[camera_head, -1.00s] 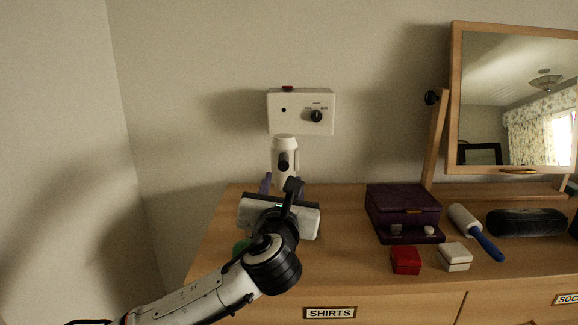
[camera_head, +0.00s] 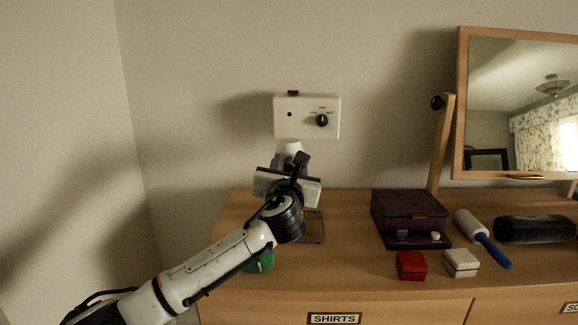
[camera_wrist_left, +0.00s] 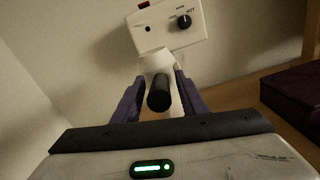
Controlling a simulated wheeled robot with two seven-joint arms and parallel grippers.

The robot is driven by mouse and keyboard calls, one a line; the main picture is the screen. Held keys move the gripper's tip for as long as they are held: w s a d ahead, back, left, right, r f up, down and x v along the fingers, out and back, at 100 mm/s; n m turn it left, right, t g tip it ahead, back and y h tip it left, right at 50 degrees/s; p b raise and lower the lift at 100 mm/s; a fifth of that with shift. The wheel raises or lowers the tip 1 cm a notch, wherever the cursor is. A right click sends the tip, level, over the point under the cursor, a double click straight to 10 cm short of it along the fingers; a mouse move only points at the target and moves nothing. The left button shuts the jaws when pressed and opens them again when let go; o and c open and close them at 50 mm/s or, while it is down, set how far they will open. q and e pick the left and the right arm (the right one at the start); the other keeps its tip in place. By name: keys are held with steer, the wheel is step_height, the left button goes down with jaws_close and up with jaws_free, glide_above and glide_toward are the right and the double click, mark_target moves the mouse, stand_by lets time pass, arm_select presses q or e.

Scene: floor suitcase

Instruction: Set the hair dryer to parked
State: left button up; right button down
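The hair dryer (camera_head: 290,147) is white and stands upright just below a white wall box (camera_head: 306,108); my gripper hides most of it in the head view. In the left wrist view the white hair dryer (camera_wrist_left: 155,62) has a dark round end (camera_wrist_left: 159,94) facing the camera. My left gripper (camera_head: 290,162) reaches up to it, and its purple fingers (camera_wrist_left: 160,82) stand apart on both sides of it. I cannot tell whether they touch it. The box has a black dial (camera_head: 322,120), marked HOT nearby in the wrist view. My right gripper is out of view.
On the dresser (camera_head: 345,265) are a purple jewelry box (camera_head: 409,213), a red box (camera_head: 411,265), a white box (camera_head: 461,262), a lint roller (camera_head: 480,237), a dark case (camera_head: 534,229) and a tilting mirror (camera_head: 520,105). A wire rack (camera_head: 313,229) and green item (camera_head: 262,262) lie near my arm.

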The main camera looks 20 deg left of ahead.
arm_select(q)
jaws_close()
